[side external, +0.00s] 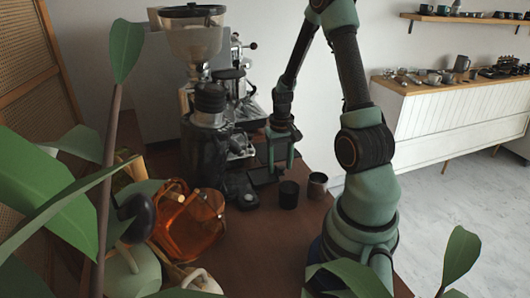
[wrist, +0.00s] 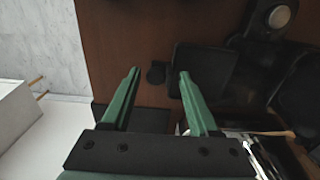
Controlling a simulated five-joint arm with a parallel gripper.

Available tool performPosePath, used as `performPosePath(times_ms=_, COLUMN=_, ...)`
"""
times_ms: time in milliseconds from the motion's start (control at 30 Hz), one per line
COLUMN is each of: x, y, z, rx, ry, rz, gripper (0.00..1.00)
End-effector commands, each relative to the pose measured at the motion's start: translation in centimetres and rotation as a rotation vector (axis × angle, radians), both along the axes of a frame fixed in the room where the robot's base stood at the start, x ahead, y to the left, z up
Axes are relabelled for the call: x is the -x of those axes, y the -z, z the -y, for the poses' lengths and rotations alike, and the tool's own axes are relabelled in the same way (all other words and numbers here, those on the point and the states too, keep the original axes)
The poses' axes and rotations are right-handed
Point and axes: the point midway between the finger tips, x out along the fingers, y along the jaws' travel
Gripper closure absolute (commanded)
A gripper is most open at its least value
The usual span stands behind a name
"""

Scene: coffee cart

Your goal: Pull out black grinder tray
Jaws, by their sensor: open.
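The black grinder (side external: 205,145) with its clear hopper stands on the brown counter. A flat black tray (side external: 262,180) lies low at its right side. In the wrist view the black tray (wrist: 212,72) is a dark rounded square to the right, partly behind the right finger. A small dark tab (wrist: 156,72) shows left of it, between my fingertips as seen from above. My gripper (side external: 281,170) points down over the tray's right end. In the wrist view my gripper (wrist: 158,73) is open with nothing held. I cannot tell whether the fingers touch the tray.
A silver espresso machine (side external: 252,105) is behind. An orange glass vessel (side external: 190,225) and plant leaves fill the left. The counter edge (wrist: 85,40) is left in the wrist view.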

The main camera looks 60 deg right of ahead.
Motion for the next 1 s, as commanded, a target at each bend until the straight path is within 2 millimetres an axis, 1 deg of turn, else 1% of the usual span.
performPosePath(times_ms=167, x=0.0, y=-0.8, z=0.0, rx=0.001, ry=0.0, rz=0.001, gripper=0.4)
performPosePath(times_ms=267, x=-0.1, y=-2.2, z=0.0, rx=0.003, ry=0.0, rz=0.003, gripper=0.4)
performPosePath(times_ms=500, x=-0.1, y=-7.0, z=0.1, rx=0.005, ry=0.0, rz=0.005, gripper=0.4)
performPosePath(times_ms=600, x=-0.1, y=-8.9, z=0.1, rx=0.005, ry=0.0, rz=0.005, gripper=0.4)
performPosePath(times_ms=700, x=-0.1, y=-10.4, z=0.1, rx=0.004, ry=0.0, rz=0.004, gripper=0.4)
performPosePath(times_ms=833, x=0.0, y=-11.6, z=0.0, rx=0.002, ry=0.0, rz=0.002, gripper=0.4)
performPosePath(times_ms=1000, x=0.0, y=-12.1, z=0.0, rx=0.0, ry=0.0, rz=0.0, gripper=0.4)
